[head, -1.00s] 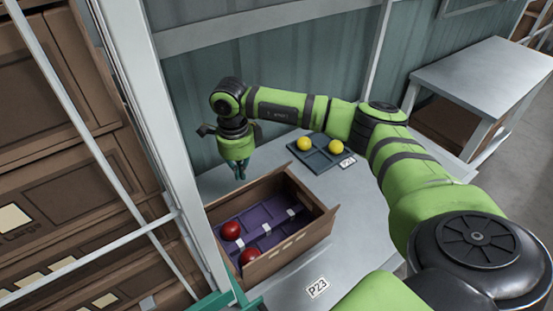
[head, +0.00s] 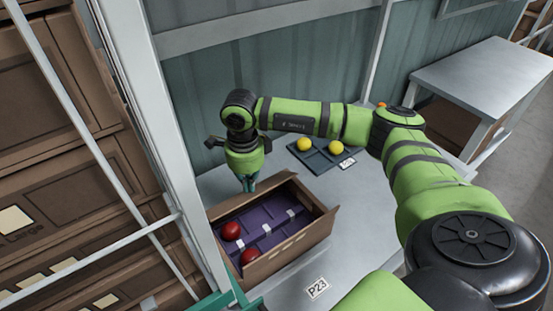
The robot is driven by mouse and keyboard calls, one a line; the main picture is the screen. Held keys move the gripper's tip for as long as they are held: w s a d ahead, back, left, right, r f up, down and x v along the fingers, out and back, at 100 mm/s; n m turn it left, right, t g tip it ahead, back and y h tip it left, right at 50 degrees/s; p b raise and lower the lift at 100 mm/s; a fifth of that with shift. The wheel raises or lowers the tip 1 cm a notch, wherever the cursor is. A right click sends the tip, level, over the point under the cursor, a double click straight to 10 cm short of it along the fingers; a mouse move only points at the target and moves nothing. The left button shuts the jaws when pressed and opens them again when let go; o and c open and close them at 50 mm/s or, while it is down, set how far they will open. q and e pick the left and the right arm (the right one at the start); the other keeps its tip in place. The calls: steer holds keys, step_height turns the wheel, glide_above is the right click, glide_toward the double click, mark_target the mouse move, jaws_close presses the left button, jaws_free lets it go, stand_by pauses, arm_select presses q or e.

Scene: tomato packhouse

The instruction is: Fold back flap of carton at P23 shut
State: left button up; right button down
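The open brown carton (head: 290,245) stands on the metal table behind the P23 label (head: 317,289). Inside is a purple tray (head: 262,222) with two red tomatoes (head: 231,230) at its left end. The carton's back edge (head: 275,182) runs along the far side; I cannot tell clearly how its flap is angled. My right gripper (head: 249,187) points down at the back edge, its fingers together and empty. Whether it touches the cardboard is unclear. My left gripper is not in view.
A dark blue tray (head: 318,160) with two yellow tomatoes (head: 304,144) lies behind the carton to the right, under my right arm. A white post (head: 185,150) stands close on the left. The table (head: 365,215) is clear right of the carton.

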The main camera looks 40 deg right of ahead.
mark_target(254, 194)
steer(key=shift+s+f+b, duration=0.55)
steer(key=shift+s+f, duration=0.25)
steer(key=shift+s, duration=0.1)
steer(key=shift+s+a+f+b, duration=0.1)
steer(key=shift+s+f+b, duration=0.25)
steer(key=shift+f+b, duration=0.3)
steer(key=shift+r, duration=0.2)
steer(key=shift+r+p, duration=2.45)
steer(key=shift+r, duration=1.5)
steer(key=shift+f, duration=0.1)
